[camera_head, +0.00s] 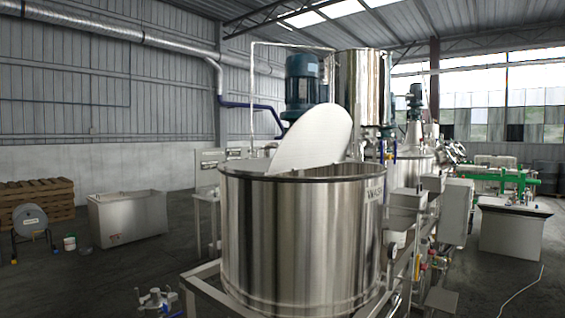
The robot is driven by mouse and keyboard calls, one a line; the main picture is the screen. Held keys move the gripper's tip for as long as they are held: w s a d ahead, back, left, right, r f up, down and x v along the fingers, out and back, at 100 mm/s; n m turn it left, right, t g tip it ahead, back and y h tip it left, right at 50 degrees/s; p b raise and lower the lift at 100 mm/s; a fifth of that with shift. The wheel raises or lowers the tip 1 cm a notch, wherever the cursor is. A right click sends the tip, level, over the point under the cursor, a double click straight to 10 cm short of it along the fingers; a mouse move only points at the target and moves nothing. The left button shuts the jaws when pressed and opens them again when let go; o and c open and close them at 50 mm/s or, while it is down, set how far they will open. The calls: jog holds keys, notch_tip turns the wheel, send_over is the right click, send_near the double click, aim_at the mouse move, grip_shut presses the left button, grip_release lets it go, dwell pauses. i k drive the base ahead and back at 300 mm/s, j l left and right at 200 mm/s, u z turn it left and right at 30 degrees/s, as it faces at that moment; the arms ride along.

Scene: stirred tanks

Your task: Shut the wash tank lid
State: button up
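A large round steel tank (290,240) stands in the centre foreground, with dark lettering at its right side that I cannot read fully. I take it to be the wash tank. Its pale, flat lid (315,138) stands raised and tilted above the rim, leaning up to the right, so the tank is open. The lid's lower edge meets the tank top. The near wall hides the inside of the tank. My gripper is not in view.
A blue motor (305,80) and a tall steel vessel (362,95) stand behind the lid. Grey boxes (457,210) and valves crowd the tank's right side. A steel chest (128,217) stands at left. Small blue-handled fittings (155,300) show at bottom left. Floor at left is mostly clear.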

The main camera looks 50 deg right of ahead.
aim_at(321, 135)
jog(key=i+z, duration=0.3)
jog(key=z, duration=0.15)
jog(key=i+z, duration=0.4)
jog(key=i+j+z, duration=0.1)
jog(key=z, duration=0.35)
jog(key=i+j+z, duration=0.3)
jog(key=z, duration=0.15)
jog(key=i+j+z, duration=0.3)
jog(key=z, duration=0.15)
jog(key=i+j+z, duration=0.15)
jog(key=j+z, duration=0.25)
